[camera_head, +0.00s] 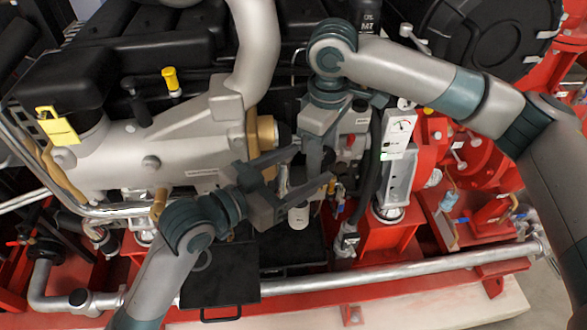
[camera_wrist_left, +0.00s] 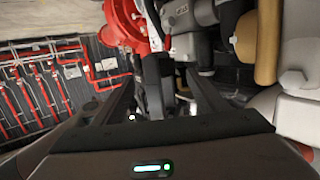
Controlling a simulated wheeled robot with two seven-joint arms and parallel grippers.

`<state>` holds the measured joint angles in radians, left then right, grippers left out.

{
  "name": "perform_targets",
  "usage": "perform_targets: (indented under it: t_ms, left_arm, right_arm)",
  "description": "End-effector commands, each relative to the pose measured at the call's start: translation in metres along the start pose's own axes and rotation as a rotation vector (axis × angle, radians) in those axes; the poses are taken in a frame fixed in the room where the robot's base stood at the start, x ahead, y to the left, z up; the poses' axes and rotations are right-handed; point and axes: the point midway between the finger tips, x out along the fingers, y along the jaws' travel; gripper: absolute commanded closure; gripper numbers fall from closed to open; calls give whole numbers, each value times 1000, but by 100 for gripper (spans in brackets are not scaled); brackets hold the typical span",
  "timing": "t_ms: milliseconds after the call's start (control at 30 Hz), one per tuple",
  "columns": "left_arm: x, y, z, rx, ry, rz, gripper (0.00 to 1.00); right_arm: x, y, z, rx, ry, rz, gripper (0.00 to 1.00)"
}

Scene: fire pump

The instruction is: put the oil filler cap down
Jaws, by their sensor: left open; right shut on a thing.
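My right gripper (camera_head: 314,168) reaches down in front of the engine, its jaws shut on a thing. I take this for the oil filler cap, but it is too small and hidden to make out clearly. My left gripper (camera_head: 318,168) is open, its two dark fingers spread on either side of the right gripper's fingers. In the left wrist view its open fingers frame a dark upright shape that looks like the right gripper (camera_wrist_left: 158,85). I cannot tell whether the left fingers touch anything.
A black tray (camera_head: 220,290) with a handle lies in front, below my left forearm. A silver pipe (camera_head: 400,273) runs along the front. The engine (camera_head: 120,160), with a yellow handle (camera_head: 170,80) and yellow tag-like piece (camera_head: 59,127), stands behind. A gauge unit (camera_head: 399,165) stands close right.

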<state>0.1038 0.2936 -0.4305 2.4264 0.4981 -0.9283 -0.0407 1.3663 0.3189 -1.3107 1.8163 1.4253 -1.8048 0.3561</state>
Motion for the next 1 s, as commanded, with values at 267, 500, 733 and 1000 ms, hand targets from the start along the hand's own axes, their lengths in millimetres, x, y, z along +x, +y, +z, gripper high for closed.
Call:
perform_targets:
  t_ms: [267, 500, 733, 1000]
  left_arm:
    - [43, 0, 0, -2, 0, 1, 33]
    - [78, 0, 0, -3, 0, 0, 33]
    - [95, 0, 0, -1, 0, 0, 33]
    - [98, 0, 0, 0, 0, 0, 33]
  right_arm:
    - [0, 0, 0, 0, 0, 0, 94]
    - [0, 0, 0, 0, 0, 0, 94]
    - [0, 0, 0, 0, 0, 0, 94]
    - [0, 0, 0, 0, 0, 0, 94]
